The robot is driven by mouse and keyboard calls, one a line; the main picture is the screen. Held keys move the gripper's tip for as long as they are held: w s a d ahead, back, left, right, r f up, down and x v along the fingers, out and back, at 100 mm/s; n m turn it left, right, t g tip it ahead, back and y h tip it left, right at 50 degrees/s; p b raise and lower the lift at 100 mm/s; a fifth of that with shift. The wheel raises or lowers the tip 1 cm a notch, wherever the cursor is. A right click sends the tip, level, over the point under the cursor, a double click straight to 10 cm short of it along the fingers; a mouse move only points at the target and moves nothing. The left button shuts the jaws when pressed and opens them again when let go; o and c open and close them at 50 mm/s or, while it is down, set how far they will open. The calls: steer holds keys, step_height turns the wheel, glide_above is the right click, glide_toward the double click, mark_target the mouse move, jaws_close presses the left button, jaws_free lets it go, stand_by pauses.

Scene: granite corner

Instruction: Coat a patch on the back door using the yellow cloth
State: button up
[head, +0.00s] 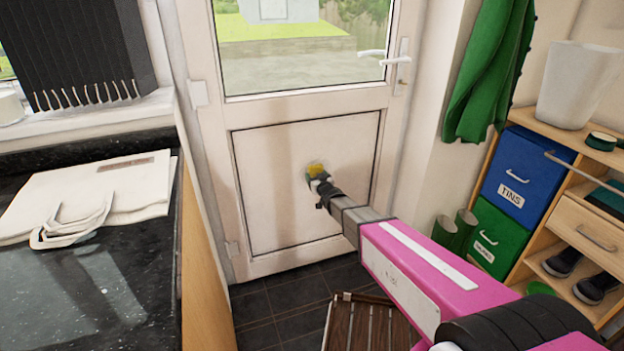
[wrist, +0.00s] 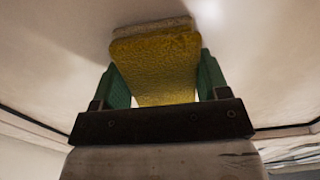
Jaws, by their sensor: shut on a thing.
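The back door (head: 290,108) is white, with a window above and a recessed lower panel (head: 270,190). My gripper (head: 317,178) is at the middle of that panel. It is shut on the yellow cloth (head: 315,168), which looks like a thick folded pad. In the wrist view the yellow cloth (wrist: 155,60) sits between the green fingers of my gripper (wrist: 160,85). Its far end is against or very close to the white panel (wrist: 255,60); I cannot tell if it presses on it. Faint brownish smudges show on the panel.
A black speckled counter (head: 90,290) with a white bag (head: 95,195) stands on the left. A shelf unit (head: 555,215) with blue and green boxes, and green boots (head: 455,230), stand on the right. A slatted wooden item (head: 365,325) is on the dark tiled floor below my arm.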

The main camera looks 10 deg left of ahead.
mark_target(319, 171)
steer(key=shift+w+d, duration=1.05)
steer(key=shift+d, duration=0.7)
steer(key=shift+w+d, duration=1.05)
steer(key=shift+d, duration=0.7)
steer(key=shift+w+d, duration=1.05)
steer(key=shift+d, duration=0.7)
steer(key=shift+r, duration=1.55)
steer(key=shift+s+a, duration=0.45)
steer(key=shift+a, duration=0.45)
steer(key=shift+s+a, duration=0.45)
steer(key=shift+a, duration=0.4)
steer(key=shift+s+a, duration=0.7)
steer(key=shift+a, duration=0.35)
steer(key=shift+s+a, duration=0.7)
steer(key=shift+a, duration=0.3)
steer(key=shift+s+a, duration=0.7)
steer(key=shift+a, duration=0.35)
